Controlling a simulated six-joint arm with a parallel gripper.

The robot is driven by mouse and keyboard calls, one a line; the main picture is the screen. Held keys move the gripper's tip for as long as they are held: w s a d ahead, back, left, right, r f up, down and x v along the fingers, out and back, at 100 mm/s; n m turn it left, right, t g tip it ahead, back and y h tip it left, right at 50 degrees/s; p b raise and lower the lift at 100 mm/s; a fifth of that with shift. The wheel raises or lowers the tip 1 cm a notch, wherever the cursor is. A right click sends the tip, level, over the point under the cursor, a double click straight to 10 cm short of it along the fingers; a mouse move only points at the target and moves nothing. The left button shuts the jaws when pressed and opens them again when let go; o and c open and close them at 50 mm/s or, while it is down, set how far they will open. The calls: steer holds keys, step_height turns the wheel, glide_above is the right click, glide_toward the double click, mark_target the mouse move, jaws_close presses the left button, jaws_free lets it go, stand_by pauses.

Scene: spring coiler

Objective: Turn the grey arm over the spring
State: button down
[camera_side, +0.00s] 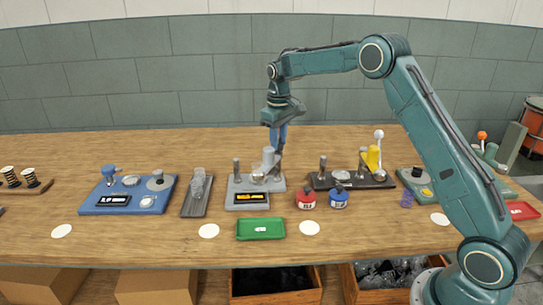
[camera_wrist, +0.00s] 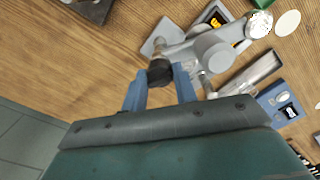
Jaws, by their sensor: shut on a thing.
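The grey machine (camera_side: 254,186) stands mid-table, with a thick grey cylinder, a thin post, a silvery round part and an orange-lit display. It also shows in the wrist view (camera_wrist: 222,14). My gripper (camera_side: 278,146) reaches down at its back right corner. In the wrist view my gripper's blue fingers (camera_wrist: 160,82) are shut on a dark knob (camera_wrist: 160,70). The knob sits at the end of the grey arm (camera_wrist: 176,51), beside the thick grey cylinder (camera_wrist: 213,50). I cannot make out a spring on this machine.
A blue machine (camera_side: 128,194) and a grey slotted block (camera_side: 197,192) stand left. A black machine with a yellow part (camera_side: 350,180) stands right. A purple coil (camera_side: 407,198) lies right.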

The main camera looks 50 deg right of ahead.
steer(key=m, duration=0.6)
steer(key=shift+r, duration=0.1)
steer(key=m, duration=0.6)
stand_by(0.5)
steer(key=c, duration=1.1)
jaws_free()
step_height(320, 180, up, 14)
stand_by(1.3)
